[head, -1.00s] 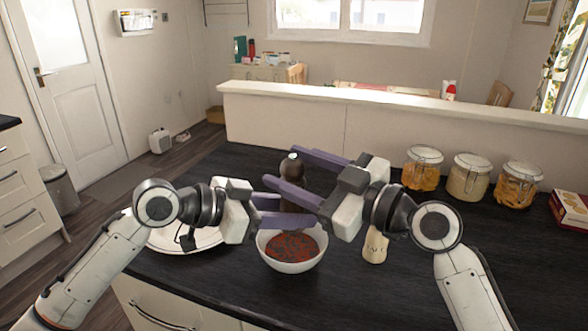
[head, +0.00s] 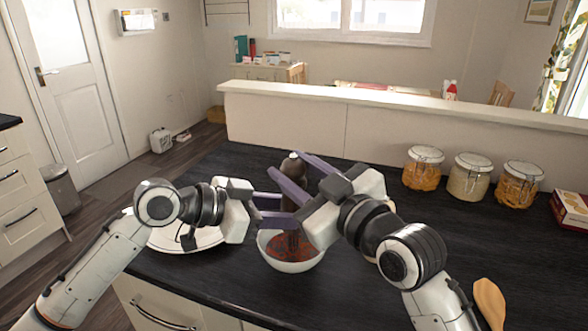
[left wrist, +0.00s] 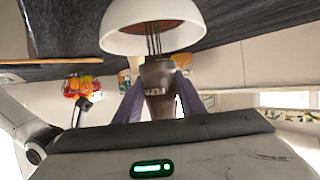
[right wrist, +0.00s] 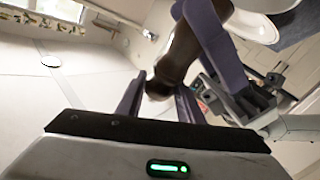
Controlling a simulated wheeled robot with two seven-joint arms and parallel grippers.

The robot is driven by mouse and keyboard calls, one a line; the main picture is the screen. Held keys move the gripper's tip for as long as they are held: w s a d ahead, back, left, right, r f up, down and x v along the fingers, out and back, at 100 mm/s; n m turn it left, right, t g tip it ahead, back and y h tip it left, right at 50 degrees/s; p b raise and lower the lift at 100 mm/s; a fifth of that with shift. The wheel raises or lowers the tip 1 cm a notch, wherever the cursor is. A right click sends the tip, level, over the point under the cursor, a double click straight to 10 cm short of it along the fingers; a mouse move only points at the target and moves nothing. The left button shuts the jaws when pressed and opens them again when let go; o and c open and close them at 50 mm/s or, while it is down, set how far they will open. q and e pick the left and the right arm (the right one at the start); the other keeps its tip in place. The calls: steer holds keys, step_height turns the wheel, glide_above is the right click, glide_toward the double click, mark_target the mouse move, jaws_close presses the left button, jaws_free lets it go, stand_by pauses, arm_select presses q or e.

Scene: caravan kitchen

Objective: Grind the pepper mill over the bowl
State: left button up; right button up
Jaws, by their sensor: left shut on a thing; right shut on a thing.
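The dark brown pepper mill (head: 294,168) stands upright above the white bowl (head: 290,265), which holds something red. My left gripper (head: 278,208) is shut around the mill's lower body; its fingers flank the mill (left wrist: 158,78) in the left wrist view. My right gripper (head: 287,166) is shut on the mill's upper part, turned at an angle; the mill also shows in the right wrist view (right wrist: 180,52). Dark streaks run from the mill's lower end down into the bowl, also seen in the left wrist view at the bowl (left wrist: 115,35). The right hand partly hides the bowl's right side.
A white plate (head: 168,240) lies left of the bowl, partly under my left arm. Three glass jars (head: 470,178) and a red box (head: 570,210) stand at the right. A wooden utensil (head: 490,300) lies at the front right. The dark counter behind the mill is clear.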

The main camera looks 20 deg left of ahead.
steer(key=shift+f+m+t+h, duration=0.1)
steer(key=shift+m+t+h, duration=0.4)
steer(key=shift+t, duration=0.4)
steer(key=shift+w+d, duration=0.1)
steer(key=shift+d, duration=0.05)
steer(key=o, duration=1)
steer(key=v, duration=1.2)
steer(key=shift+r, duration=0.3)
steer(key=shift+o, duration=0.3)
